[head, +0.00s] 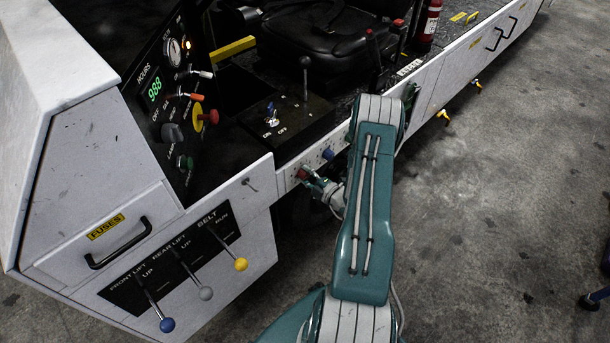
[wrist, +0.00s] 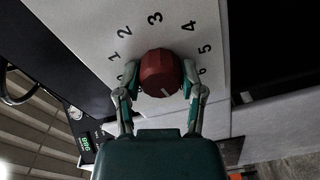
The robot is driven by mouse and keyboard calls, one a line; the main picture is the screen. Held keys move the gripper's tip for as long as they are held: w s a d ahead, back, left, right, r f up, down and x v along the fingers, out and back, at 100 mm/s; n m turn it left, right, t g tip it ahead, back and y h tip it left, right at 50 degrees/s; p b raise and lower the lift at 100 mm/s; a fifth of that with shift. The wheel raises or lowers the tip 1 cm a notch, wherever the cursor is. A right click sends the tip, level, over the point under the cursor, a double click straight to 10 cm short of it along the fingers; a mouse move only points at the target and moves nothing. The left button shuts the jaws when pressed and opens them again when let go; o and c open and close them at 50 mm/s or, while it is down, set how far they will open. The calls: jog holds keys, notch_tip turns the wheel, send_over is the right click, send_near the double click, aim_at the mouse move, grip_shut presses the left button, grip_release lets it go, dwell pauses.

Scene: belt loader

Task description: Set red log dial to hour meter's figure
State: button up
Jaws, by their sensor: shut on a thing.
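The red dial (wrist: 160,72) is a faceted knob on a pale panel, ringed by black numerals; 1 to 6 are readable and the lower ones are hidden by my gripper. A pale mark on the knob's face points down and slightly right, away from the readable numerals. My gripper (wrist: 160,88) is shut on the red dial, one finger on each side. In the head view the red dial (head: 302,173) is small, with my gripper (head: 315,182) at it. The hour meter (head: 155,89) shows green digits that look like 988; it is tiny in the wrist view (wrist: 83,143).
A blue dial (head: 328,154) sits just right of the red dial on the same side panel. Lift and belt levers (head: 205,293) stick out at the lower left, near a fuses drawer handle (head: 118,244). Concrete floor (head: 500,220) lies open to the right.

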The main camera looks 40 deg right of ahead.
jog(key=m, duration=0.6)
jog(key=shift+d+f+m, duration=0.15)
jog(key=shift+m, duration=0.15)
jog(key=m, duration=0.5)
jog(key=shift+s+f+m, duration=0.1)
jog(key=shift+m, duration=0.3)
jog(key=o, duration=1.2)
jog(key=shift+c, duration=0.2)
jog(key=s+d, duration=0.1)
jog(key=s, duration=1.1)
